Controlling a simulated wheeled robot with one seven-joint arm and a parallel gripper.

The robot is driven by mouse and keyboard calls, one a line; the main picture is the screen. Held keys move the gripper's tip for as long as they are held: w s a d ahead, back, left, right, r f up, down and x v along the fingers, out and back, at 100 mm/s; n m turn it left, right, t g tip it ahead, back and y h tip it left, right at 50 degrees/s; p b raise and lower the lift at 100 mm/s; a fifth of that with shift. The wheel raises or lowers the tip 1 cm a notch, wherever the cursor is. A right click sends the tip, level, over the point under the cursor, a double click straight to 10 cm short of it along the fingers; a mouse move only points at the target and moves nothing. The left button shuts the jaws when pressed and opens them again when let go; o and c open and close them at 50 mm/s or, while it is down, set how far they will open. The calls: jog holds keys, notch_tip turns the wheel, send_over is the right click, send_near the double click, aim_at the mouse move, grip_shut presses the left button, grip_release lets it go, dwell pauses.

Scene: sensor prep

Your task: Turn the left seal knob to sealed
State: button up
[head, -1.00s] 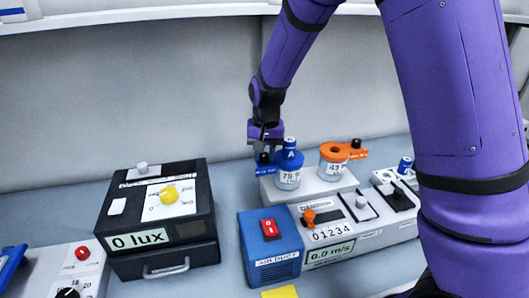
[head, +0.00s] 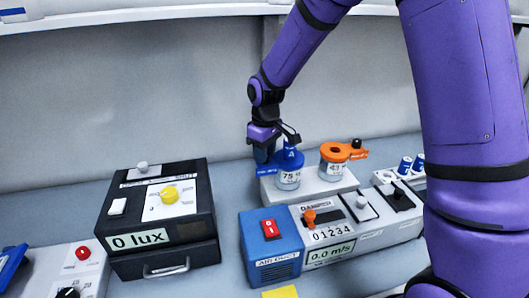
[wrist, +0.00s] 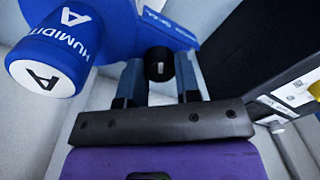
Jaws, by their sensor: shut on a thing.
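The left jar (head: 288,178) has a blue lid and reads 75; a blue sensor marked A (head: 290,157) stands in it. A blue tab (head: 268,171) with small lettering extends left from the lid. My gripper (head: 264,158) is over that side. In the wrist view my gripper (wrist: 159,84) has its fingers on either side of the black seal knob (wrist: 158,63), shut on it. The knob is hidden in the head view. The blue sensor (wrist: 50,60) shows large at upper left in the wrist view. The knob's setting cannot be read.
The right jar (head: 334,170) has an orange lid with a black knob (head: 356,143) and reads 43. Both jars stand on a white base. A blue air duct box (head: 271,248) is in front. A black lux box (head: 158,220) stands left, with clear bench between.

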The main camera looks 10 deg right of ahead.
jog(key=shift+n, duration=1.6)
jog(key=o, duration=0.9)
jog(key=shift+r, duration=0.1)
notch_tip(320, 180, up, 11)
jog(key=shift+w+d+f, duration=0.1)
jog(key=shift+w+f, duration=0.05)
jog(key=shift+f, duration=0.05)
